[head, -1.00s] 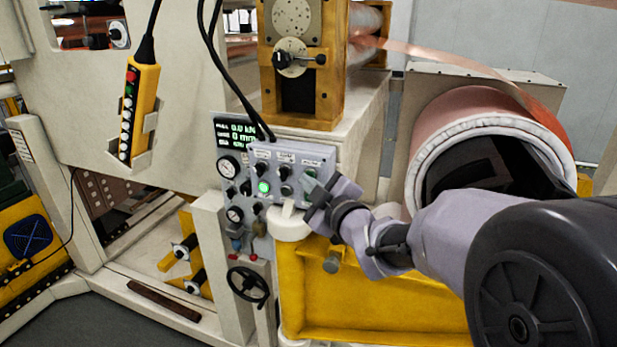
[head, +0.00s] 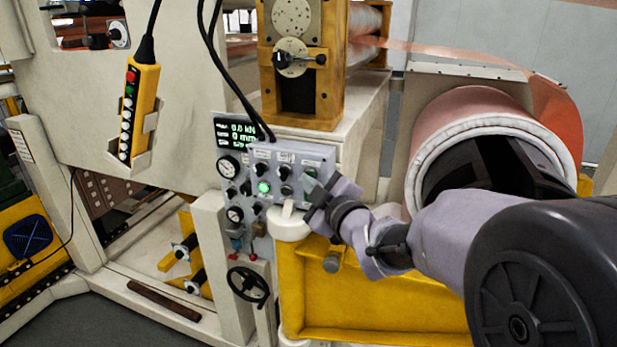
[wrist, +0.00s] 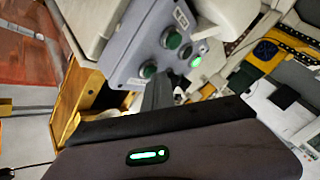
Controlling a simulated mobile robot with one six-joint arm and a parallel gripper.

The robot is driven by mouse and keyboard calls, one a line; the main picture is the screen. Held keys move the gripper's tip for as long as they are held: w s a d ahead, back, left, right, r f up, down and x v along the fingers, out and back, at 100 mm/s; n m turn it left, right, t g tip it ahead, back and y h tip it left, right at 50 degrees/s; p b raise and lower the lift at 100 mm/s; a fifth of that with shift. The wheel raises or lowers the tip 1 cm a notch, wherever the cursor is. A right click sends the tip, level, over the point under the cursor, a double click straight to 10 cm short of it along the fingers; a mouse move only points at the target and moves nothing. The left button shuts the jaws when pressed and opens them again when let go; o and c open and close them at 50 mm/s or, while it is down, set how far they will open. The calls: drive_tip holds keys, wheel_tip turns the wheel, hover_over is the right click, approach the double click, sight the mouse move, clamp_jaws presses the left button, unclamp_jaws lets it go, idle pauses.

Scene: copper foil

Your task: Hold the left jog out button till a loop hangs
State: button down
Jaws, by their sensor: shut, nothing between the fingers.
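The grey control box (head: 290,160) carries several knobs and buttons and a lit green lamp (head: 263,187). My gripper (head: 311,192) is shut and empty at the box's right end. In the wrist view its fingertips (wrist: 158,88) are at a green button (wrist: 149,70); whether they touch or press it I cannot tell. Another green button (wrist: 173,39) sits beside it, clear of the fingers. Which is the left jog out button cannot be read. The copper foil (head: 440,56) runs from the rollers to the coil (head: 470,112) and bulges out wide at the coil's right side.
A display (head: 237,134) reads about 0.0 kN and 0 mm. A yellow pendant (head: 138,108) hangs at left. A yellow frame (head: 390,300) stands under my arm, and a roller stand (head: 303,100) rises above the box.

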idle(0.4)
drive_tip(key=shift+s+a+b, duration=0.3)
drive_tip(key=shift+s+b, duration=0.35)
drive_tip(key=shift+s, duration=0.15)
drive_tip(key=s+b, duration=0.1)
drive_tip(key=s+a+b, duration=0.1)
drive_tip(key=s, duration=0.2)
drive_tip(key=shift+s+a+b, duration=0.35)
drive_tip(key=shift+b, duration=0.05)
